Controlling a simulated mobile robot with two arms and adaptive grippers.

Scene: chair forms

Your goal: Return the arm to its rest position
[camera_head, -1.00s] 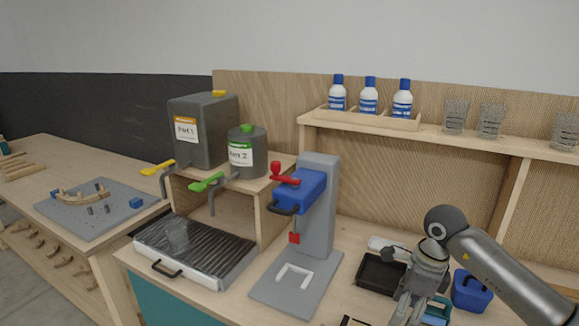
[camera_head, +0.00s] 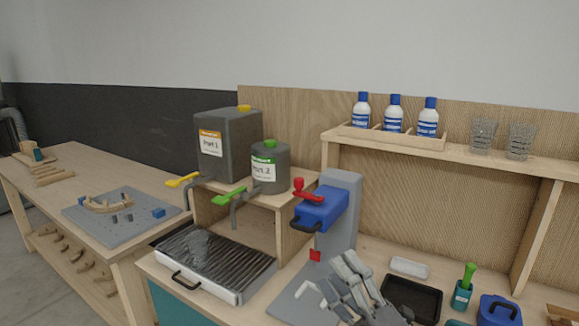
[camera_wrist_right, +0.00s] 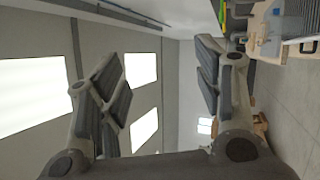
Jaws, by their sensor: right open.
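My right gripper (camera_head: 340,284) is at the bottom of the head view, in front of the grey base of the blue press (camera_head: 322,209). Its fingers point up and to the left, and it hides part of the press base. In the right wrist view its two fingers (camera_wrist_right: 160,92) stand wide apart with nothing between them. That view looks out at bright windows and a ceiling, with a bench edge at the upper right. My left gripper is in neither view.
A black tray (camera_head: 412,297), a white block (camera_head: 409,267), a green-handled brush (camera_head: 464,288) and a blue box (camera_head: 499,310) are right of the gripper. A ribbed grey tray (camera_head: 215,262) is at left. Bottles (camera_head: 394,114) and glasses (camera_head: 482,135) stand on the shelf.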

